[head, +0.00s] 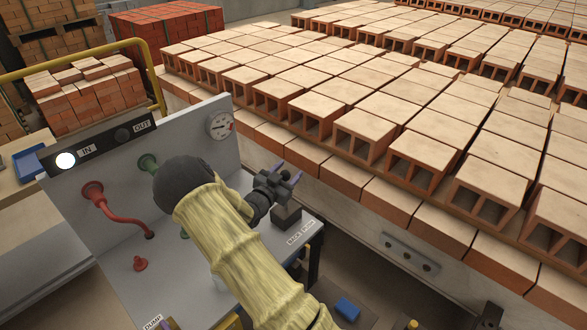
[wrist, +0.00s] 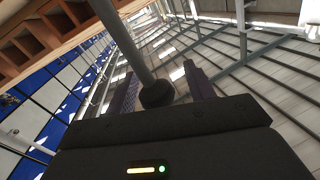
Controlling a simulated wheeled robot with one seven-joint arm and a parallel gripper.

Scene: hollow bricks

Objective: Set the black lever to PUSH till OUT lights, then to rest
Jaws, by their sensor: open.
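The black lever's knob (head: 284,175) stands above a dark base block (head: 286,217) at the right edge of my grey panel view; most of its rod is hidden in the head view. In the wrist view a grey rod (wrist: 127,45) ends in the black knob (wrist: 156,94) between my two purple fingers. My gripper (head: 286,174) is open around the knob; I cannot tell whether either finger touches it. A label (head: 300,233) ending in PUSH lies beside the base. The IN lamp (head: 66,160) glows white, and the OUT lamp (head: 123,135) is dark.
Rows of hollow bricks (head: 430,125) fill the right side. A yellow rail (head: 75,62) runs behind the panel.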

